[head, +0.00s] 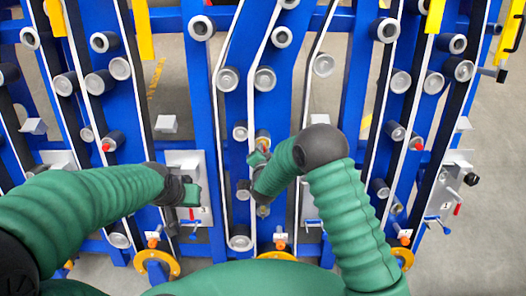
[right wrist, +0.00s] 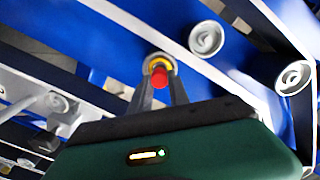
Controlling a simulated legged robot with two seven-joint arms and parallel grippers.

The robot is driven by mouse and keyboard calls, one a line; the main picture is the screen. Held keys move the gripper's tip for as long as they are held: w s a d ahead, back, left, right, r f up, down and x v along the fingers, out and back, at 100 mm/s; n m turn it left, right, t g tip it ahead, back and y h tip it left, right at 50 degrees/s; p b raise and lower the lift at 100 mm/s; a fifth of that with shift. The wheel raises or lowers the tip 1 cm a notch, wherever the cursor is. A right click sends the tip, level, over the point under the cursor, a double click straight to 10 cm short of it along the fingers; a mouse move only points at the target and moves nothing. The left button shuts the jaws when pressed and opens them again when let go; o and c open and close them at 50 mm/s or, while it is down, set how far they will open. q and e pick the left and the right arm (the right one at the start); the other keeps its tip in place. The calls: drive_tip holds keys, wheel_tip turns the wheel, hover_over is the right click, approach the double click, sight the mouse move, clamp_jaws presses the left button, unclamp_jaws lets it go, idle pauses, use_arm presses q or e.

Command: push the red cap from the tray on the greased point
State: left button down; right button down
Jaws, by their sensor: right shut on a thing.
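The red cap (right wrist: 159,78) is between the two dark fingers of my right gripper (right wrist: 160,90) in the right wrist view. The gripper is shut on it. Just behind the cap is a round fitting with a yellow ring (right wrist: 157,60), lined up with it; I cannot tell whether they touch. In the head view my right gripper (head: 258,158) is at the middle blue frame, and its cap is hidden there. My left gripper (head: 190,196) is in front of a grey plate; its finger opening is unclear. I cannot clearly make out the tray.
Blue upright frames with white strips and several grey rollers (head: 227,78) stand close around both arms. Other red caps (head: 106,148) show on fittings at left and right. Orange rings (head: 157,264) are along the bottom. Open floor (head: 480,200) lies at the right.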

drive_tip(key=shift+b+x, duration=0.55)
drive_tip(key=shift+x, duration=0.35)
drive_tip(key=c, duration=1.2)
unclamp_jaws()
drive_tip(key=shift+o, duration=0.2)
drive_tip(key=shift+s, duration=0.1)
drive_tip(key=b+v, duration=0.1)
drive_tip(key=v, duration=1.5)
drive_tip(key=shift+s+r, duration=0.25)
